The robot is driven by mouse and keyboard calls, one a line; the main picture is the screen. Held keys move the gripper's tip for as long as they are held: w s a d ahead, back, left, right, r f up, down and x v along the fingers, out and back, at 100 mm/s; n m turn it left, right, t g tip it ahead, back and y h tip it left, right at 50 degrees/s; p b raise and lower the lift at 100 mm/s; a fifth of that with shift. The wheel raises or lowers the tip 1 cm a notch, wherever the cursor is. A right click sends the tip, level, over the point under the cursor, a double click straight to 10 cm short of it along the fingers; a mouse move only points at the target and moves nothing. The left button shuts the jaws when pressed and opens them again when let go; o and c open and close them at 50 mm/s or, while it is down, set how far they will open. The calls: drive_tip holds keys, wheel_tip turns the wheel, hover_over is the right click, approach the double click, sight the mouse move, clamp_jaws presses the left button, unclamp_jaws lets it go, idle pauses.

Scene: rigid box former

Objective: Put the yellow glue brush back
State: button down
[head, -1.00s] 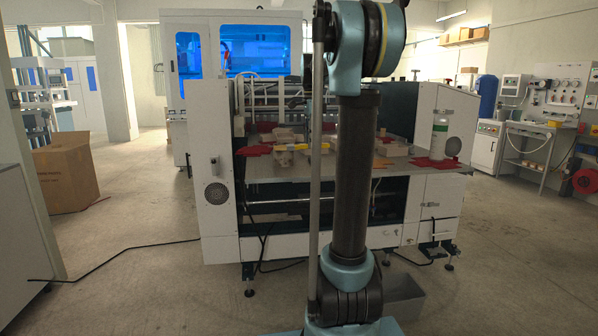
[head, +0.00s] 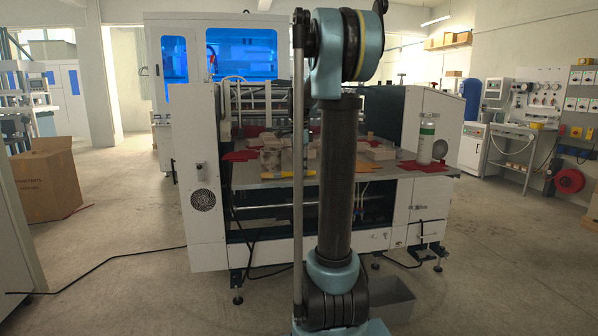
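A small yellow strip (head: 303,174) shows at the front edge of the machine's table (head: 262,183), partly behind my thin rod and column. It may be the yellow glue brush, but it is too small to tell. My arm stands upright in front of the machine and hides the middle of the table. My gripper cannot be made out, so whether it holds anything does not show.
Pale blocks (head: 379,153) and red sheets lie on the table. A cardboard box (head: 45,180) stands at left, a grey bin (head: 391,299) on the floor. A cable crosses the floor at left.

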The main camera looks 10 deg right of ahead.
drive_tip(key=shift+f, duration=0.25)
drive_tip(key=c, duration=1.4)
unclamp_jaws()
drive_tip(key=shift+c, duration=0.2)
wheel_tip(320, 180, up, 12)
drive_tip(key=s+a+f+n+t, duration=0.1)
drive_tip(key=s+a+f+n, duration=0.1)
drive_tip(key=s+f+n, duration=0.6)
drive_tip(key=s+a+f+n, duration=0.1)
drive_tip(key=s+f, duration=0.3)
drive_tip(key=s, duration=0.8)
drive_tip(key=s+a+f+n+t, duration=0.1)
drive_tip(key=s+f+n, duration=0.8)
drive_tip(key=s+f, duration=0.6)
wheel_tip(320, 180, down, 4)
drive_tip(key=shift+f, duration=0.1)
drive_tip(key=shift+a, duration=0.1)
